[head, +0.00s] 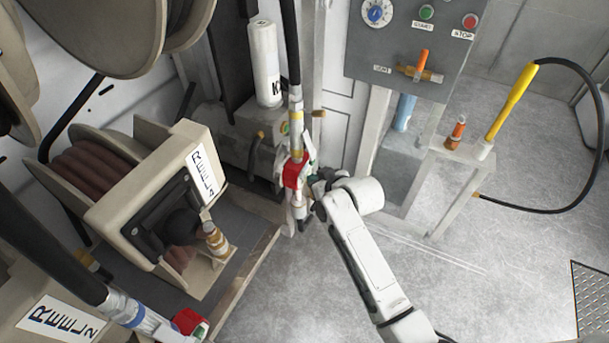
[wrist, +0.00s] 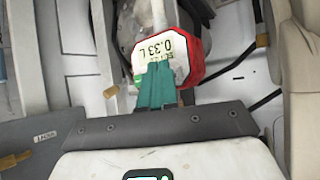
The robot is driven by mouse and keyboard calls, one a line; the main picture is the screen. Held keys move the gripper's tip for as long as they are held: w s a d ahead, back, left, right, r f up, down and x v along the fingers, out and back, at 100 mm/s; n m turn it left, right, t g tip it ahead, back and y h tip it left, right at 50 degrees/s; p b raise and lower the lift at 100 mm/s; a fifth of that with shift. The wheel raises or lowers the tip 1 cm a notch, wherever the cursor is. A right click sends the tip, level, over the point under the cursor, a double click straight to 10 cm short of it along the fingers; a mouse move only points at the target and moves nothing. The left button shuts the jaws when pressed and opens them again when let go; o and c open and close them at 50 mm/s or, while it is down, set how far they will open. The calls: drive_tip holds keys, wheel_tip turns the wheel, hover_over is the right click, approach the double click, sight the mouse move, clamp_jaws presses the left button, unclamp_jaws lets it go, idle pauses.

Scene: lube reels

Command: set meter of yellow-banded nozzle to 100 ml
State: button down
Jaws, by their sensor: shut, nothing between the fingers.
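The yellow-banded nozzle (head: 296,125) hangs upright from a black hose in the head view, with its red meter (head: 292,173) below the band. In the wrist view the red-cased meter (wrist: 192,72) faces me, its display (wrist: 172,50) upside down. It reads 0.33 L, with a smaller line that seems to begin with SET. My gripper (wrist: 156,70) is shut and empty, its teal fingertips over the lower part of the meter face. A bit of green shows beside them. The fingers hide part of the face; I cannot tell whether they touch it.
A second nozzle with a blue band (head: 150,322) and red meter lies at lower left. A control panel (head: 410,50) is at upper right. The floor (head: 480,260) at right is clear.

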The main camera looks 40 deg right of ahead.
drive_tip(key=shift+w+a, duration=0.25)
drive_tip(key=shift+w, duration=0.4)
idle(0.9)
idle(0.4)
drive_tip(key=shift+s+d+p, duration=0.2)
drive_tip(key=shift+s+p, duration=0.05)
drive_tip(key=shift+s, duration=0.3)
drive_tip(key=shift+s+d+p, duration=0.2)
drive_tip(key=shift+s+p, duration=0.05)
drive_tip(key=shift+s, duration=0.3)
drive_tip(key=shift+w+d+b, duration=0.25)
drive_tip(key=shift+w+d, duration=0.1)
drive_tip(key=shift+d, duration=0.6)
drive_tip(key=shift+w+d+b, duration=0.3)
drive_tip(key=shift+d, duration=0.6)
drive_tip(key=shift+w+d+b, duration=0.25)
drive_tip(key=shift+w+d, duration=0.1)
drive_tip(key=shift+d, duration=0.6)
drive_tip(key=shift+w, duration=0.15)
drive_tip(key=shift+w+a, duration=0.15)
drive_tip(key=shift+w, duration=0.1)
